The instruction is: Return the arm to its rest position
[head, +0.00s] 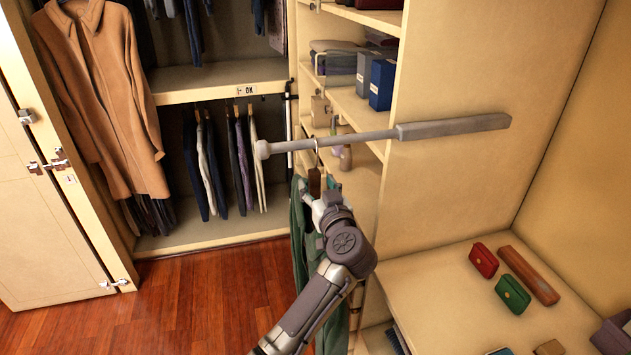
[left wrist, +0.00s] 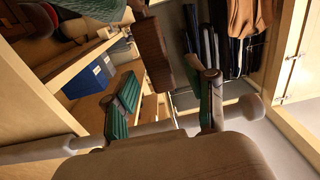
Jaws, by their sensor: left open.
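My left gripper (head: 322,203) is open, close below the grey rod (head: 455,127) that sticks out from the side panel. A green garment (head: 300,245) hangs below the rod from a brown hanger (head: 314,182), next to the gripper and partly hidden by my arm. In the left wrist view, the two fingers of the left gripper (left wrist: 164,103) stand apart. The rod (left wrist: 40,152) crosses behind them, and a brown wooden piece (left wrist: 152,50) shows above the gap. I cannot tell whether the fingers touch the hanger. My right gripper is not in view.
Shelves with blue (head: 382,84) and grey boxes stand behind the rod. A brown coat (head: 105,95) hangs at left beside the open door (head: 45,200). A counter (head: 440,290) at right bears red (head: 483,261) and green purses (head: 513,294). The wooden floor (head: 200,300) is clear.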

